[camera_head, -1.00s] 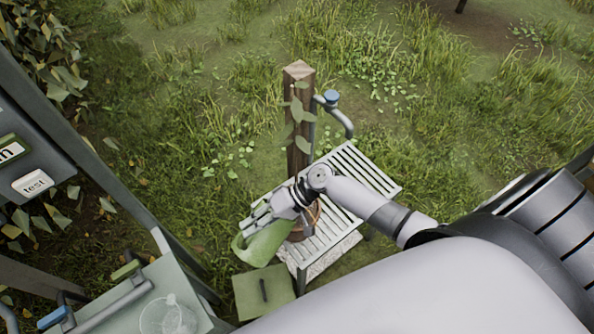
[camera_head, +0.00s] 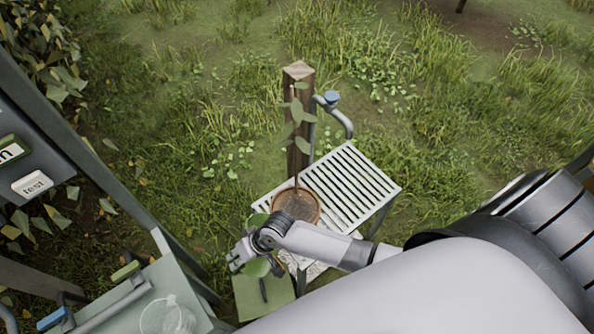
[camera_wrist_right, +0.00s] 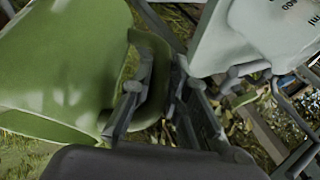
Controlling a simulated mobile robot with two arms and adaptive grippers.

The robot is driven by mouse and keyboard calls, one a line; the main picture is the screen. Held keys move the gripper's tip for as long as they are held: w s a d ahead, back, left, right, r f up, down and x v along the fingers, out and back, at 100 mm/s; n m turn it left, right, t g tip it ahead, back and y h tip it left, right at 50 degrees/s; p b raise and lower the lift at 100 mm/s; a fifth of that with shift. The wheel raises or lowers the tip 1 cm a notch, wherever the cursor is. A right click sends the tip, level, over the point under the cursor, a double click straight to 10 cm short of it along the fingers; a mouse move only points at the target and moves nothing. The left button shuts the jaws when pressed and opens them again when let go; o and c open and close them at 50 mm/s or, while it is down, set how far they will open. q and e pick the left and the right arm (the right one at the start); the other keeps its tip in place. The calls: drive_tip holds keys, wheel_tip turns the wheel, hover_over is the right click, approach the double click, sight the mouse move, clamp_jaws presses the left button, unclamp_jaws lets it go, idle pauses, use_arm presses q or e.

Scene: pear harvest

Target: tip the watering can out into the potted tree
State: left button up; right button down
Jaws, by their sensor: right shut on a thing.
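The potted tree stands on a slatted bench (camera_head: 345,182); its brown round pot (camera_head: 309,208) holds a thin stem with a few green leaves (camera_head: 297,112). My right gripper (camera_head: 240,258) is in front and to the left of the pot, apart from it, shut on the green watering can (camera_head: 258,268). In the head view the gripper and wrist hide most of the can, so I cannot tell its tilt there. In the right wrist view the can (camera_wrist_right: 60,60) fills the left side, with its handle at the gripper fingers (camera_wrist_right: 155,110). My left gripper is out of view.
A wooden post (camera_head: 299,80) and a grey pipe with a blue tap (camera_head: 332,98) stand behind the pot. A green box with a dark handle (camera_head: 280,280) lies below the gripper.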

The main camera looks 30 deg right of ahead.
drive_tip(key=a+f+h, duration=0.1)
drive_tip(key=a+f, duration=0.1)
drive_tip(key=f, duration=0.1)
drive_tip(key=shift+s+a+t+h, duration=0.25)
drive_tip(key=shift+s+t+h, duration=0.05)
drive_tip(key=shift+s+h, duration=0.1)
wheel_tip(320, 180, down, 7)
drive_tip(key=a+n+t+h+b, duration=0.1)
drive_tip(key=a+h+b, duration=0.1)
drive_tip(key=b, duration=0.3)
drive_tip(key=shift+s+a+f+h+b, duration=0.15)
drive_tip(key=shift+s+a+h+b, duration=0.2)
drive_tip(key=shift+h, duration=0.35)
drive_tip(key=shift+w+d, duration=0.15)
